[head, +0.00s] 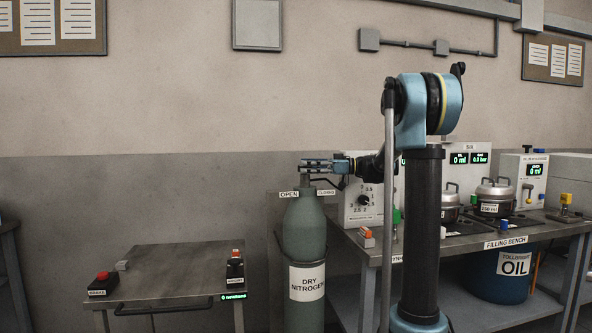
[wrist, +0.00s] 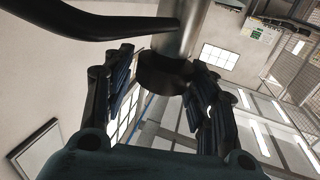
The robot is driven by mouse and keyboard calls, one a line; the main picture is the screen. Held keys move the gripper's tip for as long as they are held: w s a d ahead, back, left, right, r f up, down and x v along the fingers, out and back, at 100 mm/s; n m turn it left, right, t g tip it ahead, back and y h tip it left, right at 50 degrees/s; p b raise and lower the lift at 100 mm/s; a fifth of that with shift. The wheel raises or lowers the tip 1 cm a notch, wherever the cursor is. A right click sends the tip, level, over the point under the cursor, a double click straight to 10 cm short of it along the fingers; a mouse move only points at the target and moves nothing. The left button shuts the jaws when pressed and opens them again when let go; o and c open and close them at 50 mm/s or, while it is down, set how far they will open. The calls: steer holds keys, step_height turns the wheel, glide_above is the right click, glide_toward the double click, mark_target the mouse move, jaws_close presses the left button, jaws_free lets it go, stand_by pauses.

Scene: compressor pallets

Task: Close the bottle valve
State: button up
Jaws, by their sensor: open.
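The dry nitrogen bottle (head: 303,235) is a tall grey-green cylinder standing upright between the cart and the bench. Its valve is at the top, above the small OPEN sign (head: 289,194) and CLOSED sign (head: 325,193). My gripper (head: 318,165) reaches in from the right at the valve's height. In the wrist view, a dark round valve knob (wrist: 165,74) on a grey metal stem (wrist: 181,28) lies between the fingers of my gripper (wrist: 163,66). The fingers are open, one on each side. I cannot tell whether either touches the knob.
A dark curved hose or handle (wrist: 75,22) crosses the wrist view beside the stem. The filling bench (head: 540,228), with a dial box (head: 362,203) and pots, stands right of the bottle. A low cart (head: 170,270) stands left.

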steer(key=shift+a, duration=2.65)
steer(key=c, duration=0.9)
steer(key=shift+c, duration=0.3)
steer(key=shift+c, duration=0.4)
